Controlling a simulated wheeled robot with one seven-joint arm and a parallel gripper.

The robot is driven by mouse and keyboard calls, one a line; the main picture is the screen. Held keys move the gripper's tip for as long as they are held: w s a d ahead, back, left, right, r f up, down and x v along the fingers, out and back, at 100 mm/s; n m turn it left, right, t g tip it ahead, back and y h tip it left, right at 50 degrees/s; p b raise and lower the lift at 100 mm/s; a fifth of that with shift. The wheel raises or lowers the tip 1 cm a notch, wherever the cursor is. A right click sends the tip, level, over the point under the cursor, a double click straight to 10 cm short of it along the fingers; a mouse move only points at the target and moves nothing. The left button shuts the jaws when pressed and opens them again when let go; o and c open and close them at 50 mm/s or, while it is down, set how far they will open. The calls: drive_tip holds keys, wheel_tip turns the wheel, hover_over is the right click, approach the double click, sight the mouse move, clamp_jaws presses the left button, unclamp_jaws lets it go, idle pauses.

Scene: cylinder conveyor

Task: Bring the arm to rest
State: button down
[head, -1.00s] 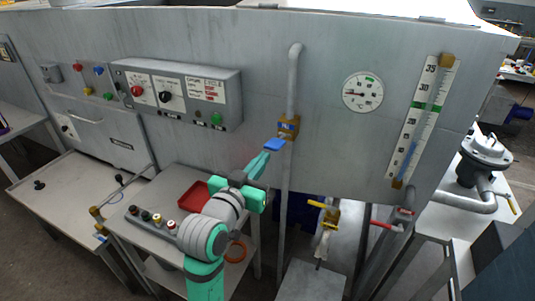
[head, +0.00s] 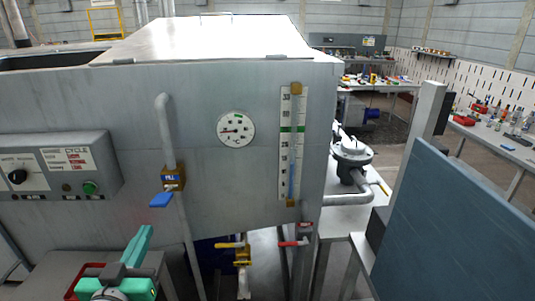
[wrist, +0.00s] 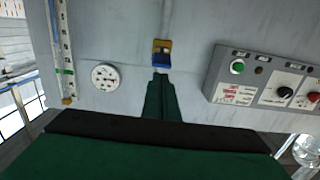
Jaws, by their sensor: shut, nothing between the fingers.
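My gripper (head: 140,238) shows at the lower left of the head view, its green fingers closed together with nothing between them. It points up towards the tank front, below and apart in the picture from the blue lever (head: 161,200) of the brass fill valve (head: 173,178). In the wrist view the shut fingers (wrist: 164,82) point at the same valve (wrist: 162,46), whose blue lever shows just above the fingertips. I cannot tell the exact gap. Most of my arm is out of view.
The control box (head: 62,165) is on the tank front at left. The round gauge (head: 236,129) and level scale (head: 292,142) are right of the valve. Yellow (head: 232,245) and red (head: 292,243) levers sit below. A blue panel (head: 460,215) stands close at right.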

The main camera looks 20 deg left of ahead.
drive_tip(key=shift+f, duration=0.1)
drive_tip(key=w+d+f+n, duration=0.1)
drive_tip(key=w+d+f, duration=0.2)
drive_tip(key=d+f, duration=0.35)
drive_tip(key=w+d+f+n, duration=0.2)
drive_tip(key=w+d+f, duration=0.1)
drive_tip(key=d+f, duration=0.3)
drive_tip(key=s+d+f+h, duration=0.1)
drive_tip(key=s+d+f, duration=0.2)
drive_tip(key=d+f, duration=0.8)
drive_tip(key=s+d+f+m+h, duration=0.2)
drive_tip(key=s+d+f, duration=0.5)
drive_tip(key=s+d, duration=0.35)
drive_tip(key=s+d+m+h, duration=0.4)
drive_tip(key=s+d, duration=0.3)
drive_tip(key=s, duration=0.6)
drive_tip(key=shift+m+g, duration=0.3)
drive_tip(key=shift+m, duration=0.5)
drive_tip(key=shift+s+f, duration=0.1)
drive_tip(key=shift+s, duration=0.05)
